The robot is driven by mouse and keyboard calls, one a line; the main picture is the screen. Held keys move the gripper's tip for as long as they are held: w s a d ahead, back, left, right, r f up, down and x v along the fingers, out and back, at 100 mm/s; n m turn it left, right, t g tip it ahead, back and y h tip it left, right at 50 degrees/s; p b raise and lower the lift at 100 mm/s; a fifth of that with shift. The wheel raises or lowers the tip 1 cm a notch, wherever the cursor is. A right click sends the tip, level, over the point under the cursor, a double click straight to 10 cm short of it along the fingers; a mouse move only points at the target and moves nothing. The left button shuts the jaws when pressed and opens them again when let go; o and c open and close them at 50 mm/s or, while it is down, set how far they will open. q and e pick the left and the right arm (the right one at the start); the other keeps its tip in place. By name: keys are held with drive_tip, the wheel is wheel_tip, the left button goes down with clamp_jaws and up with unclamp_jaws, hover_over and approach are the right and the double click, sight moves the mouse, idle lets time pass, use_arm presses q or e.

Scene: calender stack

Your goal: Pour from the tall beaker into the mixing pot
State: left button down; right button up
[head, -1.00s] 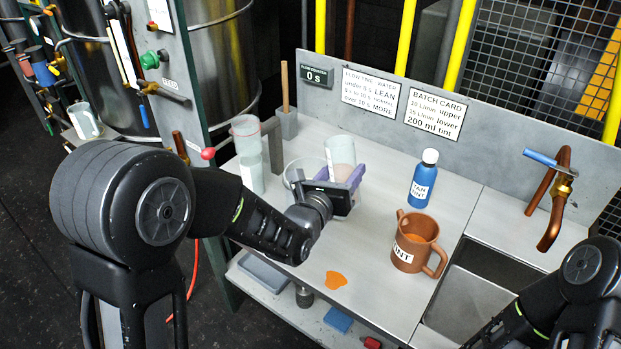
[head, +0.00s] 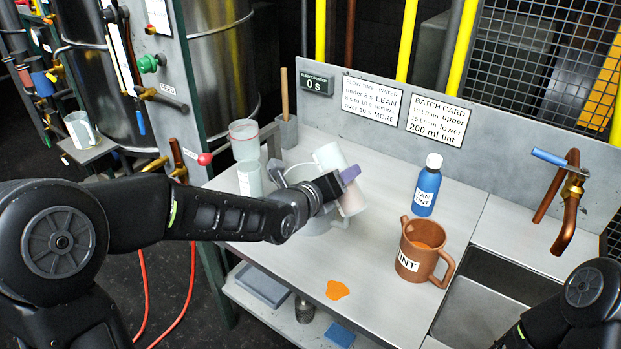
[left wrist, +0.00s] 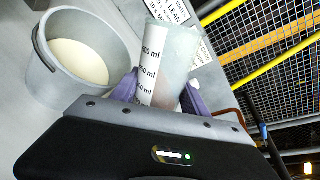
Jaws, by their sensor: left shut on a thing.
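My left gripper (head: 338,184), with purple fingers, is shut on the tall beaker (head: 329,157). The beaker is translucent, with a pinkish lower part, and is held tilted, its top leaning left. In the left wrist view the beaker (left wrist: 174,52) shows a white ml scale between the fingers. The grey mixing pot (head: 318,226) stands on the bench, partly hidden behind my left gripper. In the left wrist view the pot (left wrist: 44,72) holds pale liquid and lies left of the beaker. I see no stream between them. My right gripper is out of view.
A blue tint bottle (head: 426,188) and a brown tint jug (head: 409,262) with orange liquid stand to the right. A clear cup on a stand (head: 244,140) is left of the pot. A sink and copper tap (head: 568,215) are at right.

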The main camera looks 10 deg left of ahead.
use_arm(q)
drive_tip(key=shift+n+p, duration=0.3)
drive_tip(key=shift+p, duration=0.15)
drive_tip(key=shift+g, duration=0.3)
drive_tip(key=shift+d+f+n+h+p, duration=0.15)
drive_tip(key=shift+n+h+p, duration=0.2)
drive_tip(key=shift+p, duration=0.65)
drive_tip(key=shift+s+f+n+g+h+p, duration=0.15)
drive_tip(key=shift+n+g+p, duration=0.35)
drive_tip(key=shift+p, duration=2)
drive_tip(key=shift+w+f+n+g+h+p, duration=0.2)
drive_tip(key=shift+n+p, duration=0.45)
drive_tip(key=shift+p, duration=1.8)
drive_tip(key=shift+w+a+r+n+g+h+p, duration=0.15)
drive_tip(key=shift+a+r+n+g+h+p, duration=0.35)
drive_tip(key=shift+p, duration=2.55)
drive_tip(key=shift+r, duration=0.15)
drive_tip(key=shift+w+a+f+n+h+p, duration=0.15)
drive_tip(key=shift+f+n+h+p, duration=0.15)
drive_tip(key=shift+n+p, duration=0.35)
drive_tip(key=shift+w+a+r+n+g+p, duration=0.1)
drive_tip(key=shift+r+n+g+p, duration=0.25)
drive_tip(key=shift+p, duration=0.35)
